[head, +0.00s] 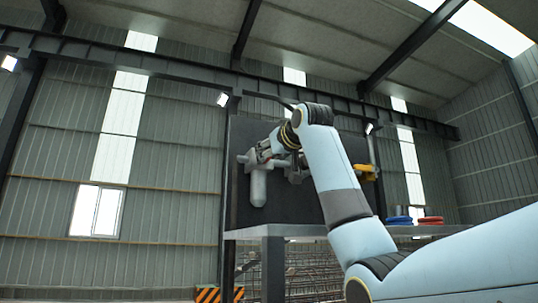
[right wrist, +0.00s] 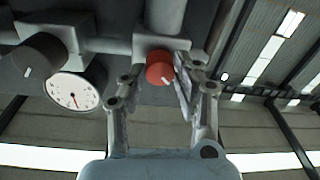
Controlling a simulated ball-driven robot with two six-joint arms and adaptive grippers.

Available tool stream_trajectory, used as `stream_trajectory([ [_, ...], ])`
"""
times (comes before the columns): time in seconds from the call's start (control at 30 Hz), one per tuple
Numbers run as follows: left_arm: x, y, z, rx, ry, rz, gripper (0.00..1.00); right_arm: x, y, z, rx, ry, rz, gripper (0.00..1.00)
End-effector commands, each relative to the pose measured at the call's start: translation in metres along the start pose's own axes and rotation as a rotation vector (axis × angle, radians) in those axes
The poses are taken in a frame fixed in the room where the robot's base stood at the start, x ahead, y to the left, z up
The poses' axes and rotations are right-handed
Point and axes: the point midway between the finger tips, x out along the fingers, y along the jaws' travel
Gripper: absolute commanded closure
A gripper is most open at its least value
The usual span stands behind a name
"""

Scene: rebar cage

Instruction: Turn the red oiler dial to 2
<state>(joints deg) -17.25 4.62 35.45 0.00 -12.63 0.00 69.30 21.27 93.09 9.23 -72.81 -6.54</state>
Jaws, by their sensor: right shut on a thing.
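The red oiler dial (right wrist: 158,68) is in the upper middle of the right wrist view, on a grey block of the pipe assembly. A short white mark shows on its lower right face. I cannot read any numbers around it. My right gripper (right wrist: 160,82) has one finger on each side of the dial and is shut on it. In the head view my right gripper (head: 267,150) is at the pipework on the dark panel (head: 235,205), and the dial cannot be made out there. My left gripper is in neither view.
A round white gauge (right wrist: 73,93) and a dark knob (right wrist: 28,68) with a white mark sit left of the dial. A grey bowl (head: 258,188) hangs below the pipe. A yellow part (head: 367,172) is at right. Blue coils (head: 399,220) and red coils (head: 430,220) lie on the bench (head: 250,233).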

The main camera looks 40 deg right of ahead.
Motion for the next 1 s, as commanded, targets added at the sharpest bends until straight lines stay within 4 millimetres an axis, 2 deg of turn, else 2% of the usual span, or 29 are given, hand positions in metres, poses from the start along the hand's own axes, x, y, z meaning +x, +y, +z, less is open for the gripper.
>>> stream_trajectory([
  [0.37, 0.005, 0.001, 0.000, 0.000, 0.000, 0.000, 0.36, 0.000, -0.001, 0.001, 0.082, 0.004, 0.000, 1.00],
  [1.0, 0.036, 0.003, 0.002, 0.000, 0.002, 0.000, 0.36, 0.000, -0.001, 0.002, 0.637, 0.028, 0.005, 1.00],
])
